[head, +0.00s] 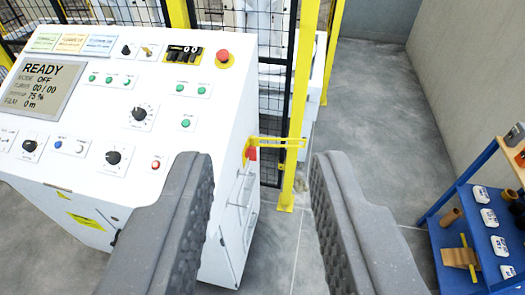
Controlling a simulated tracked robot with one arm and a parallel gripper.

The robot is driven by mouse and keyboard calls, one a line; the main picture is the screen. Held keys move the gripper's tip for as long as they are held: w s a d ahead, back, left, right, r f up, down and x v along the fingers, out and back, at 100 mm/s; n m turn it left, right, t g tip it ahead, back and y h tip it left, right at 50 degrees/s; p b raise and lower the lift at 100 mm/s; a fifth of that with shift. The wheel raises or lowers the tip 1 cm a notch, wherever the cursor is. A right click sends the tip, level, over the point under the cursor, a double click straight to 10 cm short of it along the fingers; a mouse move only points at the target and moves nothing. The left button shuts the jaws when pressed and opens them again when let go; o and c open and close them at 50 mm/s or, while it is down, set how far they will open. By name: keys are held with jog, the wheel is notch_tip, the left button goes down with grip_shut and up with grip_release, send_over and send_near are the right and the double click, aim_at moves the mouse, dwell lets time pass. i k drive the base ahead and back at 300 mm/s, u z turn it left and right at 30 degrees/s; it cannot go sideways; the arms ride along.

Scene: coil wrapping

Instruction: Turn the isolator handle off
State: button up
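The isolator handle (252,154) is a small red part against a yellow plate on the right side of the white control console (226,190). It shows between my fingers in the picture. A thin yellow bar (282,141) extends right from beside it, in front of the yellow post. My gripper (262,170) is open and empty, with one grey ridged finger on each side of the picture. I cannot tell how far the handle is beyond the fingertips, nor its exact turn position.
The console's sloped top carries a screen (45,88) reading READY and MODE OFF, several knobs and buttons, and a red emergency stop (222,57). A yellow post (300,110) and black mesh fence stand behind. A blue shelf (470,230) stands at right. Grey floor (365,100) lies open between.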

aim_at(251, 152)
jog(key=i, duration=0.9)
jog(key=u, duration=0.05)
